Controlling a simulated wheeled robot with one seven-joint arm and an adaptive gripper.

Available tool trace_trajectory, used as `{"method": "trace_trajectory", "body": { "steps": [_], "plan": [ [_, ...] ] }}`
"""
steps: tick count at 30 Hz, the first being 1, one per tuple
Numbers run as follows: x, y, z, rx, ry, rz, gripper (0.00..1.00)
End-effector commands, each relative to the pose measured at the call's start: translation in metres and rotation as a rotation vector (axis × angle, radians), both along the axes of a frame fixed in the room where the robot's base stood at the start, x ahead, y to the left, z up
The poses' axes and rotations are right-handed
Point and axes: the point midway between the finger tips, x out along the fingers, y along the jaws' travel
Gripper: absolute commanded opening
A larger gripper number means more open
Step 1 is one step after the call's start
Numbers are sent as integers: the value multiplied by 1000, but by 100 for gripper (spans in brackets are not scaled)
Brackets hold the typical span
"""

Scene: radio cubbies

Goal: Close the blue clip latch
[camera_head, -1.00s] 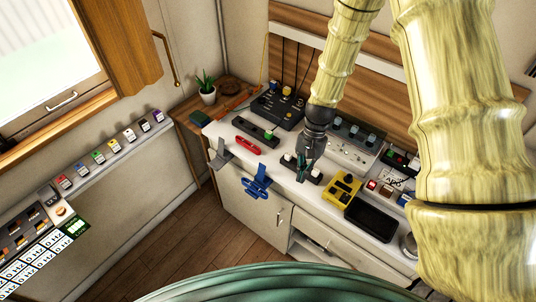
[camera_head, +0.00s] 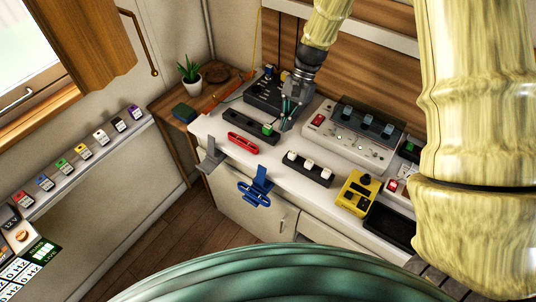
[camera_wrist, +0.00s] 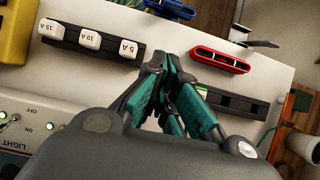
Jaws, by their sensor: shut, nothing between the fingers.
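The blue clip latch (camera_head: 255,190) hangs on the front edge of the white desk, its loop sticking out and down below the edge. Part of it shows at the top of the wrist view (camera_wrist: 171,8). My gripper (camera_head: 286,122) is over the desk, behind and to the right of the latch and clear of it, close to the right end of a black strip with a green button. In the wrist view its teal-padded fingers (camera_wrist: 157,62) are together with nothing between them.
A red handle (camera_head: 243,142) and a grey clip (camera_head: 212,157) are near the latch. A black strip with white keys (camera_head: 309,168) and a yellow box (camera_head: 357,193) stand to the right. A black control box (camera_head: 265,92) is behind. Open floor lies in front.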

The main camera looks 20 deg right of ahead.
Motion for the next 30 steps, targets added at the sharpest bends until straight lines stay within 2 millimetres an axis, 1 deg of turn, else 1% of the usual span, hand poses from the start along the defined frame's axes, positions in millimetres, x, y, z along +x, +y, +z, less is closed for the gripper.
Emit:
{"method": "trace_trajectory", "body": {
  "steps": [5,8,25,27,30],
  "plan": [
    [-1,5,-8,0,2,4,0],
    [-5,10,-16,0,3,7,0],
    [-31,40,-89,0,3,2,0],
    [-36,47,-83,0,0,4,0],
    [-43,57,-80,0,0,2,0]
  ]
}}
